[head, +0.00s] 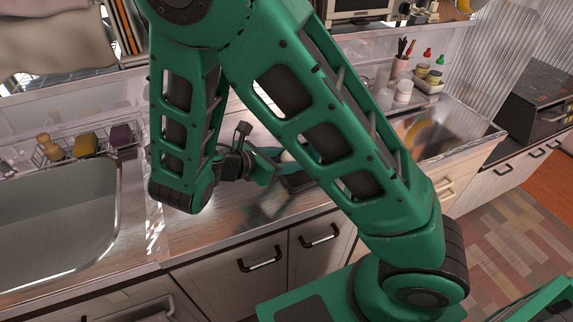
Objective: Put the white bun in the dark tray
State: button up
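A small pale rounded thing, likely the white bun (287,156), shows just right of my gripper, partly hidden behind my green forearm. A dark tray (297,182) lies on the metal counter below it, also partly covered by my arm. My gripper (270,167) points right, close to the bun and the tray's left side. Its green fingers look somewhat apart, but their tips and any contact with the bun are too small to make out.
A sink (60,225) is at the left, with a wire rack (70,152) of sponges behind it. A utensil cup (399,66) and jars (428,76) stand at the back right. The counter's front strip is clear.

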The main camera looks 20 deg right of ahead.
notch_tip(320, 180, down, 2)
jog(key=shift+f, duration=0.25)
jog(key=o, duration=1.1)
jog(key=shift+c, duration=0.2)
